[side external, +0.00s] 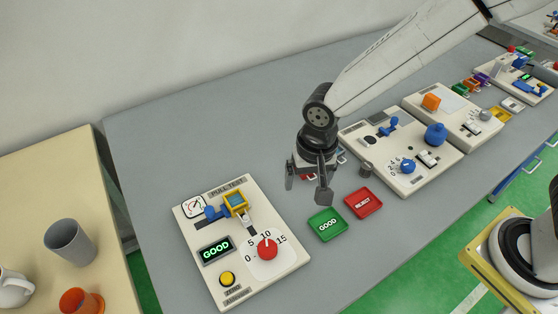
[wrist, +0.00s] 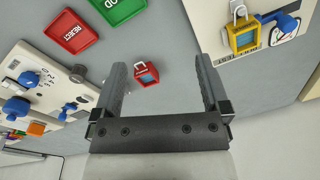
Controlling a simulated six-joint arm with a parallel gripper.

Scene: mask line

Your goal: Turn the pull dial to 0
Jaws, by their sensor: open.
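The pull dial (side external: 267,249) is a red knob on the cream pull test board (side external: 287,274), with a scale of 0, 5, 10 and 15 around it. Its white mark seems to point up near 10. The dial is out of the wrist view, which catches only part of the board. My gripper (side external: 307,188) is open and empty, pointing down above the table, to the upper right of the dial and apart from it. Its two fingers also show in the wrist view (wrist: 160,68).
The board carries a yellow button (side external: 227,279), a lit GOOD display (side external: 216,250) and a yellow-framed piece (side external: 236,203). Green GOOD (side external: 327,224) and red REJECT (side external: 363,203) trays lie right of it. A small red item (wrist: 146,73) lies beyond my fingers. Another board (side external: 402,150) stands further right.

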